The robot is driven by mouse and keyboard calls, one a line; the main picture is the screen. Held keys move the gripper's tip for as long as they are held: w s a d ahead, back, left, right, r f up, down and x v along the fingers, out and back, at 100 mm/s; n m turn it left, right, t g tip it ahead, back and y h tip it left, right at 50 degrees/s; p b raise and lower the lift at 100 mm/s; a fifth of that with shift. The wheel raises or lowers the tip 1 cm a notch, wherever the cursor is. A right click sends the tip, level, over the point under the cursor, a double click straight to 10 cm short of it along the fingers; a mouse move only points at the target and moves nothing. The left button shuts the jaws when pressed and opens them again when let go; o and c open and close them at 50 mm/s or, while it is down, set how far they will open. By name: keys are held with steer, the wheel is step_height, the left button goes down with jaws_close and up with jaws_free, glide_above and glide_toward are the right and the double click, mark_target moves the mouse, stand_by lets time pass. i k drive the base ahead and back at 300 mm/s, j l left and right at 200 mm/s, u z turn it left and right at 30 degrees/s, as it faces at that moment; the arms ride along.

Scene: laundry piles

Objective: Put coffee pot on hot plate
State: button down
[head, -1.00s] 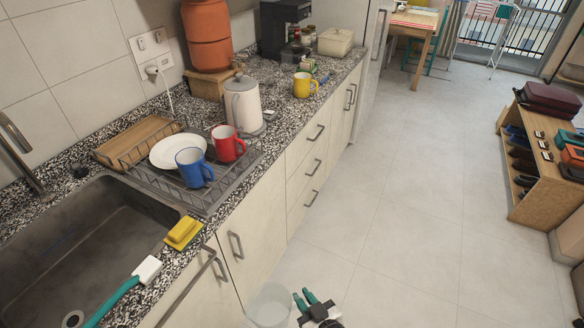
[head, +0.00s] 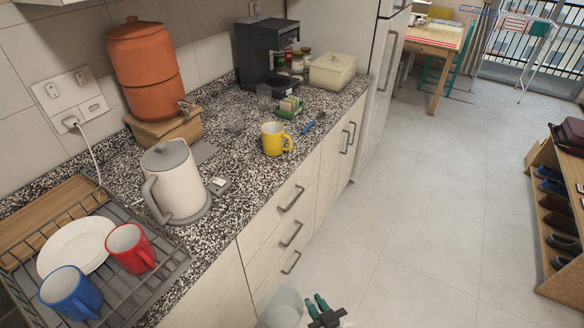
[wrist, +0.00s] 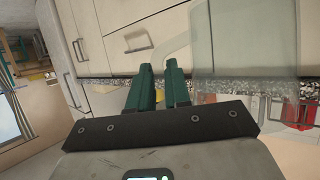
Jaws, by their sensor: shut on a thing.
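My gripper (head: 315,301) with green fingers is at the bottom of the head view, low in front of the cabinets. It is shut on the handle of a clear coffee pot (head: 283,308), which is beside it on the left. In the wrist view the see-through pot (wrist: 240,60) is right of the green fingers (wrist: 158,75), with its pale handle (wrist: 172,48) at the fingertips. A black coffee maker (head: 262,50) stands at the back of the counter.
The speckled counter (head: 225,150) holds a white kettle (head: 173,180), yellow mug (head: 276,138), orange water filter (head: 146,65), cream container (head: 334,72) and green sponge holder (head: 288,108). A dish rack (head: 150,285) is at left. The floor (head: 425,190) is clear; a shoe shelf (head: 560,220) stands right.

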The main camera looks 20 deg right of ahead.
mark_target(281, 80)
steer(key=i+l, duration=0.2)
steer(key=l, duration=0.2)
steer(key=i+l, duration=0.2)
steer(key=l, duration=0.15)
steer(key=i+l, duration=0.2)
steer(key=l, duration=0.2)
steer(key=i+l, duration=0.2)
steer(key=l, duration=0.15)
steer(key=i+l, duration=0.2)
steer(key=l, duration=0.2)
